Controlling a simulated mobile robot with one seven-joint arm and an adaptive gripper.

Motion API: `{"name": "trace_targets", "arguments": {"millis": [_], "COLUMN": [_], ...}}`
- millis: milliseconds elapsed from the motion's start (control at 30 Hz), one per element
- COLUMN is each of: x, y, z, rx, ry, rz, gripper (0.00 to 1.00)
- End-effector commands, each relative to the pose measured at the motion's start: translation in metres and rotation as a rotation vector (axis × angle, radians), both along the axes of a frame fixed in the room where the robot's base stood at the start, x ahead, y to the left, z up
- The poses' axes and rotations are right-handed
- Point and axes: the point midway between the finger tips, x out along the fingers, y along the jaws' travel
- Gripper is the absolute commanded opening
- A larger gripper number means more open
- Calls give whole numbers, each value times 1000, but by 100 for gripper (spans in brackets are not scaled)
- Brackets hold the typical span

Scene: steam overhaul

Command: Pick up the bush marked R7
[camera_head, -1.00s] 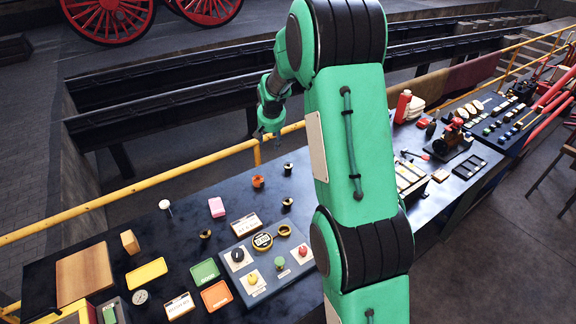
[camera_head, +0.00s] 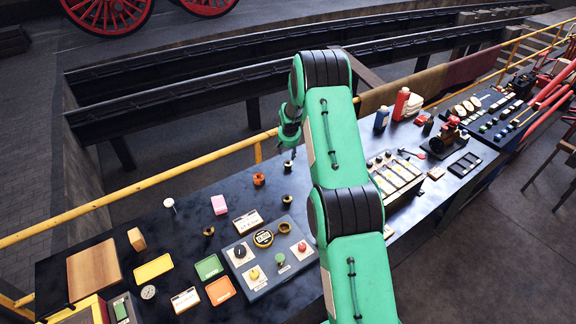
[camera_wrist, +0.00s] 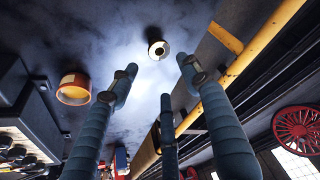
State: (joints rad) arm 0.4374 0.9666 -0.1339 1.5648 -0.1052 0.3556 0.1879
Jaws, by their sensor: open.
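Several small dark bushes with brass-coloured rims stand on the dark bench: a back one (camera_head: 288,166), a middle one (camera_head: 287,200) and a left one (camera_head: 208,231). An orange bush (camera_head: 258,179) stands beside them. I cannot read R7 on any of them. My gripper (camera_head: 291,147) is over the bench's back edge, close to the back bush. In the wrist view my gripper (camera_wrist: 160,72) is open and empty, its fingers spread. A pale-rimmed round bush (camera_wrist: 159,50) lies just beyond the fingertips, apart from them. An orange ring-shaped piece (camera_wrist: 73,90) is to its left.
A yellow rail (camera_head: 160,186) runs along the back of the bench. A control panel (camera_head: 268,262) with knobs stands in front of the bushes. A pink block (camera_head: 219,205) and coloured cards lie to the left. A blue bottle (camera_head: 381,119) and a red one (camera_head: 401,104) stand right.

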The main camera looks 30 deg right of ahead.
Motion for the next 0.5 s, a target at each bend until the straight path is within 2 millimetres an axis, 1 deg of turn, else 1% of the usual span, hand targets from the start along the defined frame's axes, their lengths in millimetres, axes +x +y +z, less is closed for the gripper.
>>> {"name": "trace_targets", "arguments": {"millis": [300,500], "x": [0,3], "y": [0,-1], "z": [0,-7], "rx": [0,0], "ry": [0,0], "rz": [1,1], "gripper": [48,48]}}
